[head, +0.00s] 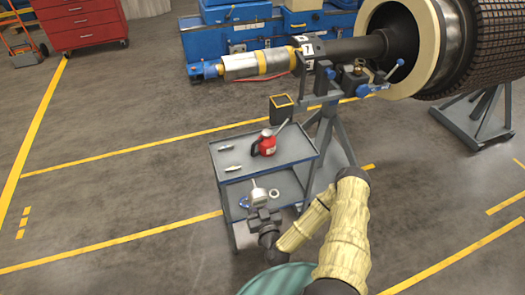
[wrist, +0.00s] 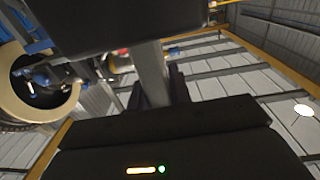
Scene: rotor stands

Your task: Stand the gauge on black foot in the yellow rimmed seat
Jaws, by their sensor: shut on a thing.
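The gauge (head: 259,194) shows in the head view as a pale, roughly upright body just above my gripper (head: 262,214). My gripper is shut on it, in front of the cart's lower shelf. Its black foot cannot be told apart from my dark fingers there. In the wrist view a dark block fills the top, with a grey bar below it; I cannot tell which part of the gauge these are. The yellow rimmed seat (head: 281,101) is a dark box with a yellow top edge, beside the rotor stand, above and to the right of my gripper, apart from it.
A grey cart (head: 223,173) stands between my gripper and the seat. The rotor stand (head: 330,140) rises behind.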

